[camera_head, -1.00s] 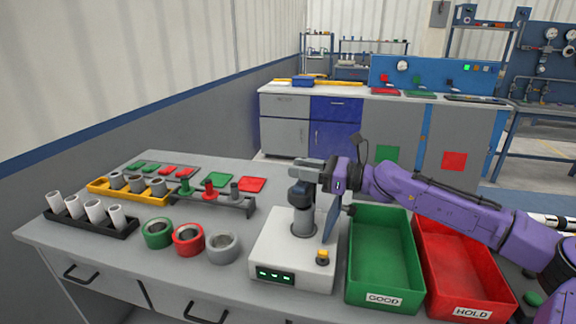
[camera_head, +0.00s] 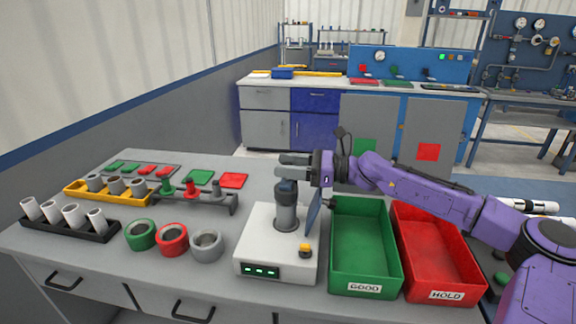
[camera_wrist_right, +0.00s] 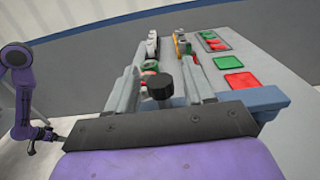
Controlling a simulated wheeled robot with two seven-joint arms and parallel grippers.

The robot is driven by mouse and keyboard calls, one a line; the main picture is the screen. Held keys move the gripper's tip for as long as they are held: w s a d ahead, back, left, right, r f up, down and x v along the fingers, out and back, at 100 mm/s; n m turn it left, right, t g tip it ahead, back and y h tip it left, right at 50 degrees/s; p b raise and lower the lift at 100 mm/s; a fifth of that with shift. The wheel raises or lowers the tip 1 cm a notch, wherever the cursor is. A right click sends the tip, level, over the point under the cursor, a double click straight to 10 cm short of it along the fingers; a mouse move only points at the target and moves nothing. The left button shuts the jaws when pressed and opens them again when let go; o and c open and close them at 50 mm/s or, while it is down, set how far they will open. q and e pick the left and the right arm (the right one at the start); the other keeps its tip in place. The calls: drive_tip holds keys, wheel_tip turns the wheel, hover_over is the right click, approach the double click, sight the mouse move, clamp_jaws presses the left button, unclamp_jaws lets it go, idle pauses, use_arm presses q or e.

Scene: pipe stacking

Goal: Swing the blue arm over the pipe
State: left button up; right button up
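A white tester (camera_head: 277,243) with a green display stands on the grey bench. A grey pipe (camera_head: 286,216) stands upright on it under a dark blue-grey top (camera_head: 287,188). A flat blue arm (camera_head: 313,212) hangs slanted just right of the pipe, below my gripper. My right gripper (camera_head: 292,164) points left above the tester, its fingers apart. In the right wrist view a black knob (camera_wrist_right: 159,87) shows between the fingers; I cannot tell if they touch it. My left gripper (camera_wrist_right: 42,137) shows small at the left of that view; its opening cannot be told.
The green GOOD bin (camera_head: 362,250) and red HOLD bin (camera_head: 438,252) stand right of the tester. Green, red and grey rings (camera_head: 173,240) lie to the left. A black rack (camera_head: 107,233) and yellow rack (camera_head: 137,196) hold several pipes. A peg stand (camera_head: 217,200) is behind.

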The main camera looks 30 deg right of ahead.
drive_tip(key=p+v, duration=0.2)
drive_tip(key=v, duration=0.8)
drive_tip(key=shift+d, duration=0.2)
drive_tip(key=shift+s, duration=0.15)
